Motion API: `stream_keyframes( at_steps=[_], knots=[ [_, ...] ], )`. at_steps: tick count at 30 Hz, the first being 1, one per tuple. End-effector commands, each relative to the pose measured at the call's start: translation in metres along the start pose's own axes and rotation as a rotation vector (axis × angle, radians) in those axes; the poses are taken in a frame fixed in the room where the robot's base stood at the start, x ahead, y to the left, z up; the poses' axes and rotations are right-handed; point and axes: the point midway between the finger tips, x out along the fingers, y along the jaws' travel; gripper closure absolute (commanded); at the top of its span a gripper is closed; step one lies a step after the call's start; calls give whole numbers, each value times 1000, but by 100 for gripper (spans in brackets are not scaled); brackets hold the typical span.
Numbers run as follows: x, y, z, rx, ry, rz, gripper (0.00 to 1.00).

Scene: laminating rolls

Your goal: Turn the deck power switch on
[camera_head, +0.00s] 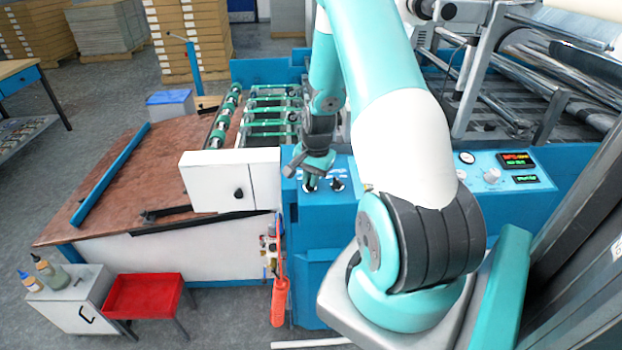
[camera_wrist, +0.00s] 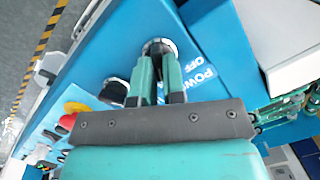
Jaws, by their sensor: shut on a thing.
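The deck power switch (camera_wrist: 158,45) is a dark knob in a pale round collar on the blue panel. White lettering beside it (camera_wrist: 201,76) reads "POWER" and "OFF" as far as I can see. My gripper (camera_wrist: 160,68) has its two green fingers shut on the knob, which they partly hide, so its pointer angle cannot be told. In the head view, my gripper (camera_head: 310,184) reaches down to the left end of the blue panel (camera_head: 325,215), and the switch is mostly hidden beneath it.
A second dark knob (camera_head: 338,184) is close to the right of my gripper; it also shows in the wrist view (camera_wrist: 115,90). A red button (camera_wrist: 72,112) is further along the panel. A white box (camera_head: 232,180) stands just left. Displays (camera_head: 517,160) are at the panel's right.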

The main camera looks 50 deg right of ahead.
Motion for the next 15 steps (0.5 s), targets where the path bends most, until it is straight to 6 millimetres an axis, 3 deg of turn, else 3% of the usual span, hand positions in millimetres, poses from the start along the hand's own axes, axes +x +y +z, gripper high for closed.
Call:
stream_keyframes(
  at_steps=[13,15],
  knots=[
    [5,5,4,15,-13,12,100],
    [5,5,4,14,-13,12,76]
  ],
)
